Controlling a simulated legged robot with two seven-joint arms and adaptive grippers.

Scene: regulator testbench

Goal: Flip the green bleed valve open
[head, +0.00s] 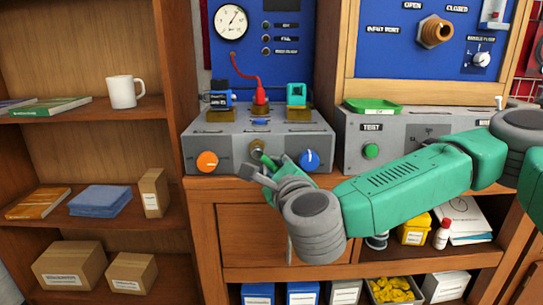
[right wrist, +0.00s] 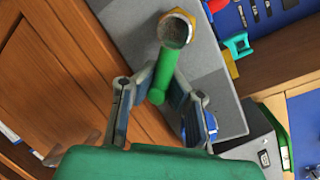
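The green bleed valve has a green lever (right wrist: 162,75) and a round, brass-coloured body (right wrist: 176,28) in the right wrist view. It is on the front of the grey bench unit (head: 228,150), between an orange knob and a blue knob. In the head view my right gripper hides most of it. My right gripper (head: 262,168) is at the valve. In the right wrist view its two fingers (right wrist: 162,90) stand apart, one on each side of the lever's free end. A narrow gap shows beside the lever; I cannot tell whether either finger touches it. My left gripper is not in view.
The orange knob (head: 207,162) and blue knob (head: 309,159) flank the valve closely. A red hose (head: 259,85) and a teal part (head: 296,93) are on top of the unit. A second grey unit with a green button (head: 371,151) stands to the right, behind my right arm.

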